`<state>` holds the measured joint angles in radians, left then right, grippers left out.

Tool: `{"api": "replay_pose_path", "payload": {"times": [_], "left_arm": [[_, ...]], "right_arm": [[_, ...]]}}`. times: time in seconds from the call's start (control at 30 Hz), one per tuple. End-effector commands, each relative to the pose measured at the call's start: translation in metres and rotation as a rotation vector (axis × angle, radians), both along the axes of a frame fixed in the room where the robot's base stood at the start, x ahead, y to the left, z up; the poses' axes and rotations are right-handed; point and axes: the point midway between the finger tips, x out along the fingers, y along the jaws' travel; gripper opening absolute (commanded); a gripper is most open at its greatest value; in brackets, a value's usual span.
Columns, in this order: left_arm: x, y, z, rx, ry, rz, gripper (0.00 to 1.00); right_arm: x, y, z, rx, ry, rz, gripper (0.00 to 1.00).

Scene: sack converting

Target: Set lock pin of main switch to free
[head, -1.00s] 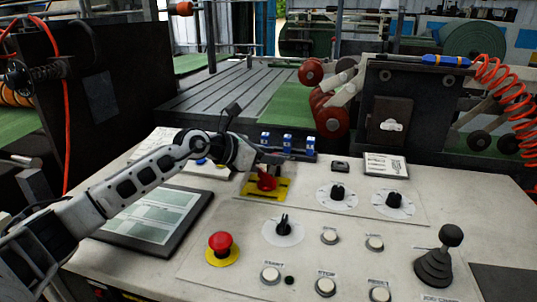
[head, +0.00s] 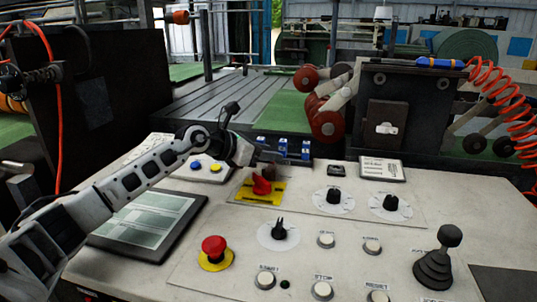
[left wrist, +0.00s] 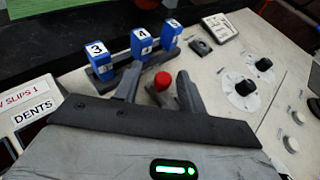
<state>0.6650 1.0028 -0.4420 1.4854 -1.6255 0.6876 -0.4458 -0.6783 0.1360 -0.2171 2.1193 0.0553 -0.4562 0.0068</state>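The main switch is a red handle (head: 262,187) on a yellow plate (head: 246,193) on the sloping console. My left gripper (head: 271,167) is just behind and above the handle, coming in from the left. In the left wrist view its two fingers (left wrist: 160,92) are spread, with a round red part (left wrist: 162,81) showing between their tips. I see a gap beside it and cannot tell whether a finger touches it. I cannot make out the lock pin clearly; the area at the fingertips is small and dark. My right gripper is not in view.
Blue numbered blocks (head: 283,147) stand close behind the left gripper. A red emergency button (head: 214,246), black knobs (head: 333,196), a joystick (head: 436,264) and white buttons cover the console. A flat screen panel (head: 150,222) lies below my left arm.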

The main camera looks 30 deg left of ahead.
Motion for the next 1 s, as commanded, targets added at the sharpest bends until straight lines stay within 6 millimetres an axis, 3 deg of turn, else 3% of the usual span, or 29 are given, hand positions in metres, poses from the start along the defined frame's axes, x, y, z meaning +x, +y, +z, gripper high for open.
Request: {"api": "replay_pose_path", "payload": {"times": [0.27, 0.7, 1.0], "left_arm": [[-0.004, 0.001, 0.0, 0.0, 0.002, -0.002, 0.41], [-0.07, 0.033, 0.026, 0.008, 0.007, -0.003, 0.41], [-0.091, 0.044, 0.035, 0.006, 0.001, -0.004, 0.41]], "right_arm": [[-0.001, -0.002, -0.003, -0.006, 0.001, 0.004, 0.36], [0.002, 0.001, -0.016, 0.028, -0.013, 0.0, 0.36], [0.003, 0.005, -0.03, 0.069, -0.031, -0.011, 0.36]]}}
